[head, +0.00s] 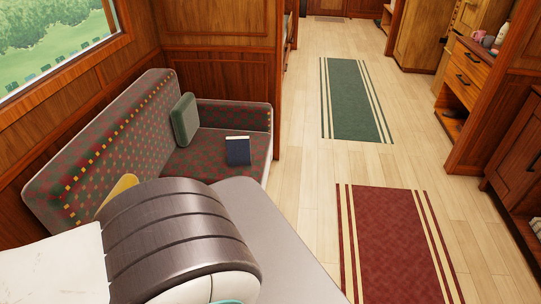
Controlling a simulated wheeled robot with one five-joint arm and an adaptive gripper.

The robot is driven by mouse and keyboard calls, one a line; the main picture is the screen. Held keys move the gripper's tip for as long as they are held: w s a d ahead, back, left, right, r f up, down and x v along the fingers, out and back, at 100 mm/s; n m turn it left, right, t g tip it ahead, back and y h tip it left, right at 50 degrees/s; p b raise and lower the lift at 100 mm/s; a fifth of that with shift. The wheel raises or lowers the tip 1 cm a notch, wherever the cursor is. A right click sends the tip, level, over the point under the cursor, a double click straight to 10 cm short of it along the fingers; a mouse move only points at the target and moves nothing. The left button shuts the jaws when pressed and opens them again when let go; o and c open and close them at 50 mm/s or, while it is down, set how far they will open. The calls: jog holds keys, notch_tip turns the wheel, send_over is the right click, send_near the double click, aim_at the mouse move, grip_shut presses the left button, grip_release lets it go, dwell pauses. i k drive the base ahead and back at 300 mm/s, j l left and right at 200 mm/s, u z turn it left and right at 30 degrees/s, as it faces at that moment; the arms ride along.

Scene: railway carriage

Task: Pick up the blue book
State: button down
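A large rounded ridged shape fills the lower left and hides the sofa's near part. A grey flat surface (277,236) lies beside it. The wooden floor to the right is clear, with a red rug (395,240) and green rug (353,100). Wooden cabinets (468,85) line the right.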

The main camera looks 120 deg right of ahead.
aim_at(238, 147)
jog(key=z, duration=3.95)
jog(key=u, duration=0.2)
jog(key=l+u, duration=0.45)
jog(key=k+l+u, duration=0.1)
jog(key=l+u, duration=0.15)
jog(key=u, duration=0.15)
jog(key=l+u, duration=0.25)
jog(key=u, duration=0.25)
jog(key=k+l+u, duration=0.15)
jog(key=u, duration=0.3)
jog(key=k+l+u, duration=0.15)
jog(key=u, duration=0.35)
jog(key=k+l+u, duration=0.15)
jog(key=u, duration=0.3)
jog(key=k+l+u, duration=0.1)
jog(key=u, duration=0.35)
jog(key=k+l+u, duration=0.2)
jog(key=u, duration=0.3)
jog(key=k+l+u, duration=0.15)
jog(key=u, duration=0.3)
jog(key=k+u, duration=0.2)
jog(key=u, duration=0.3)
jog(key=k+l+u, duration=0.2)
jog(key=k+u, duration=0.2)
jog(key=k, duration=0.25)
jog(key=k+u, duration=0.4)
jog(key=k, duration=0.2)
